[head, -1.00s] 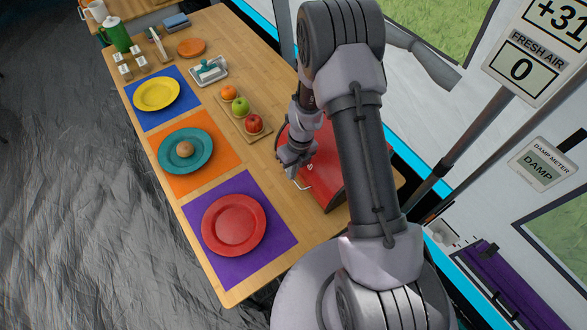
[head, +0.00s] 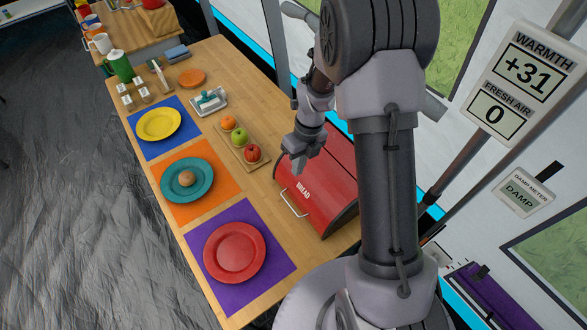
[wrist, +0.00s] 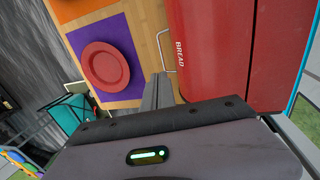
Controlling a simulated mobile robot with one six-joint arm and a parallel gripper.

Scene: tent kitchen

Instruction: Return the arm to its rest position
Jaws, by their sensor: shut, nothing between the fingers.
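My gripper (head: 297,163) is shut and empty. In the head view it hangs above the back left end of the red bread box, apart from the plates. The closed fingers also show in the wrist view (wrist: 158,90), pointing toward the table beside the bread box handle. My arm rises from the lower right of the head view and bends at the top. The red bread box (head: 325,190) has its lid closed, with a pale handle on its front; it also shows in the wrist view (wrist: 210,50).
A fruit board (head: 256,164) lies close left of my gripper. Tent poles and signs stand at right.

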